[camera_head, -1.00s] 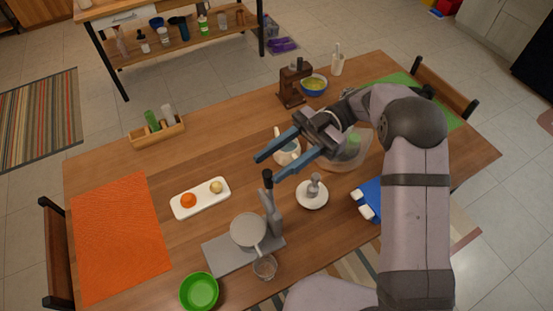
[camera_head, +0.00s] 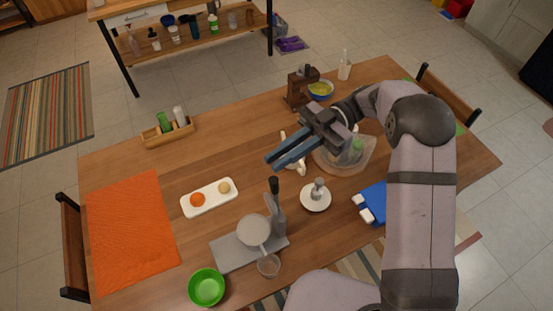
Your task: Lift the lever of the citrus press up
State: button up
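The citrus press is a grey device near the front of the table, with a flat base (camera_head: 232,253), a round cup on it and an upright grey arm. Its lever (camera_head: 274,187) has a black handle that points up. My gripper (camera_head: 272,163) is above and behind the handle in the picture, apart from it. Its two blue fingers lie side by side with hardly a gap, and nothing shows between them.
A small clear glass (camera_head: 268,265) stands at the press's front. A green bowl (camera_head: 206,287) is to its left, a white tray (camera_head: 210,207) with an orange and a yellow fruit behind left, and a white saucer (camera_head: 316,207) with a grey piece to its right.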

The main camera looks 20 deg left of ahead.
jog(key=s+a+n+h, duration=0.1)
jog(key=s+a, duration=0.1)
jog(key=s+a+n+g+h, duration=0.1)
jog(key=s+a+h, duration=0.1)
jog(key=s, duration=0.1)
jog(key=s+a+n+h, duration=0.1)
jog(key=s+a, duration=0.1)
jog(key=s, duration=0.1)
jog(key=shift+s+a+r+n+g+b, duration=0.2)
jog(key=shift+a+r+n+g+b, duration=0.1)
jog(key=shift+r+g+b, duration=0.1)
grip_shut()
jog(key=s+a+r+n+t+h+b, duration=0.1)
jog(key=s+n+t+h, duration=0.3)
jog(key=s, duration=0.6)
jog(key=s+a+r+n+t+h+b, duration=0.1)
jog(key=s+a+n+t+h, duration=0.15)
jog(key=s+n+h, duration=0.6)
jog(key=w+a+f+m+t+y, duration=0.1)
jog(key=w+m+t+y, duration=0.2)
jog(key=w+t, duration=0.9)
jog(key=w, duration=0.6)
jog(key=shift+w, duration=0.35)
jog(key=shift+f, duration=0.2)
